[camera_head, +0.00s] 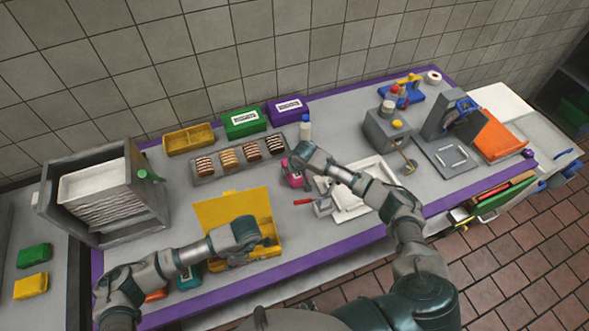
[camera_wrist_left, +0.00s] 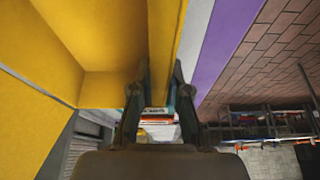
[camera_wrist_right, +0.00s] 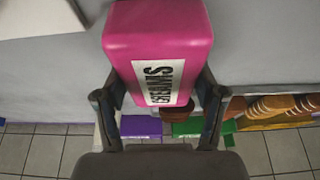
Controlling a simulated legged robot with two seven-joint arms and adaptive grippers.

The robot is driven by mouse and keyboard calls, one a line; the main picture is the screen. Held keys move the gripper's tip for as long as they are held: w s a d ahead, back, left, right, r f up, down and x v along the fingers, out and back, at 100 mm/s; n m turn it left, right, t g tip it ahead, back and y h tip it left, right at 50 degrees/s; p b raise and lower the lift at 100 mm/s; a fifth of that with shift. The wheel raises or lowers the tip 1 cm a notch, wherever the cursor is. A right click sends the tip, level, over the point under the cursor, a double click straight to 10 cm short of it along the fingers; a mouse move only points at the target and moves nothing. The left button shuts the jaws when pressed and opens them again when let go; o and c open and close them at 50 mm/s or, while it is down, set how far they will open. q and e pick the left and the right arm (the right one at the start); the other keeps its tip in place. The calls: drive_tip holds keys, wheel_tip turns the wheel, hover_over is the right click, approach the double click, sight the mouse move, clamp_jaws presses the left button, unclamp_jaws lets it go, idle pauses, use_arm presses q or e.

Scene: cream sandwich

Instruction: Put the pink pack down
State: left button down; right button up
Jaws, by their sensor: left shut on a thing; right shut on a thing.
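The pink pack (camera_wrist_right: 160,30), with a white printed label, is between the fingers of my right gripper (camera_wrist_right: 160,95), which is shut on it. In the head view the pack (camera_head: 293,179) is partly hidden under my right gripper (camera_head: 297,164), just right of the pastry tray. I cannot tell whether it touches the counter. My left gripper (camera_wrist_left: 160,85) is shut on the front wall of the open yellow box (camera_wrist_left: 165,35). In the head view the yellow box (camera_head: 215,211) stands at the counter's front, with its lid up and my left gripper (camera_head: 246,240) over it.
A white tray (camera_head: 378,168) and a red-handled tool (camera_head: 304,202) lie near my right arm. A rack (camera_head: 142,185) stands left.

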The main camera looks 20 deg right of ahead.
drive_tip(key=o, duration=1.3)
drive_tip(key=shift+o, duration=0.4)
drive_tip(key=v, duration=1.2)
drive_tip(key=x, duration=0.6)
drive_tip(key=shift+w+d+f, duration=0.1)
drive_tip(key=shift+w+f, duration=0.15)
drive_tip(key=x, duration=0.4)
drive_tip(key=shift+s+f, duration=0.35)
drive_tip(key=shift+w+f, duration=0.2)
drive_tip(key=shift+f, duration=0.2)
